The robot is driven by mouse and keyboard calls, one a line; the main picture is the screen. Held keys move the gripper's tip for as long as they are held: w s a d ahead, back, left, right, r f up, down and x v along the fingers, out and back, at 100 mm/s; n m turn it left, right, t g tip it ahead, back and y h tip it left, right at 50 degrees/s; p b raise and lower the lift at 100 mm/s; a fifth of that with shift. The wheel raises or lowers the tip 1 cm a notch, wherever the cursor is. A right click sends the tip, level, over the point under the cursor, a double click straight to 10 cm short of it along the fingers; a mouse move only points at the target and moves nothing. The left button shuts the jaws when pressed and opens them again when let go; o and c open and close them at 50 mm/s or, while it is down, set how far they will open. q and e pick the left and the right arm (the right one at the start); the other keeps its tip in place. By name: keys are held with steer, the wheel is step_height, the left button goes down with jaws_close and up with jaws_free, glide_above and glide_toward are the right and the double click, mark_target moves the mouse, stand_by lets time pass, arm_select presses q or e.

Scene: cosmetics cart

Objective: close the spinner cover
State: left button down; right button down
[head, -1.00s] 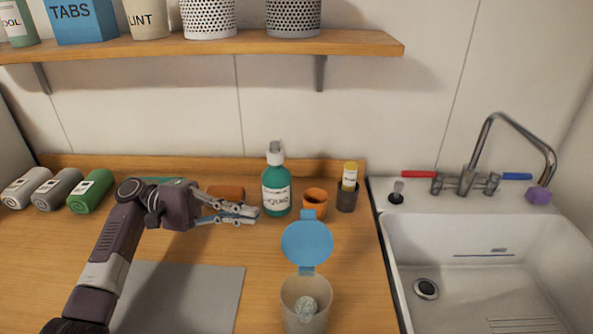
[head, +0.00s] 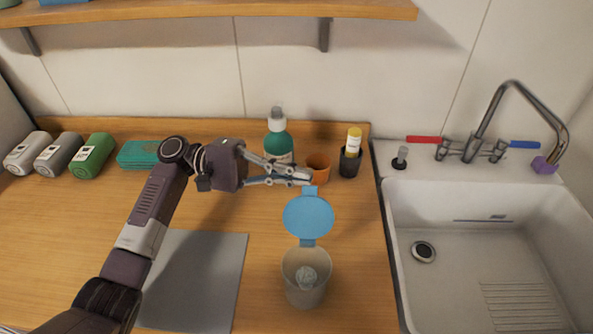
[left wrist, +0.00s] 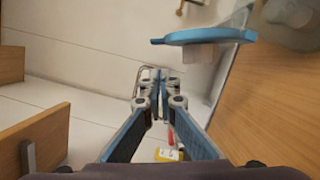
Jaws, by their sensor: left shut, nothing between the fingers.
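The spinner is a translucent greyish cup (head: 304,287) with a pale lump inside, standing on the wooden counter. Its blue cover (head: 308,216) stands open, tilted up at the back of the cup, with a tab at its far edge. My left gripper (head: 308,176) is shut and empty, just behind the tab at the top of the cover; whether they touch I cannot tell. In the left wrist view the blue cover (left wrist: 205,36) shows edge-on, to the upper right of the gripper fingers (left wrist: 158,77). My right gripper is not in view.
A green soap bottle (head: 279,142), an orange cup (head: 319,166) and a dark holder with a yellow-capped tube (head: 351,158) stand behind the gripper. A grey mat (head: 197,280) lies left of the spinner. The sink (head: 455,225) is at right. The counter around the cup is clear.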

arm_select(q)
steer(key=s, duration=0.1)
steer(key=s+r+p, duration=0.1)
steer(key=shift+s+a, duration=0.1)
steer(key=shift+s, duration=0.2)
steer(key=shift+f, duration=0.1)
steer(key=shift+s, duration=0.15)
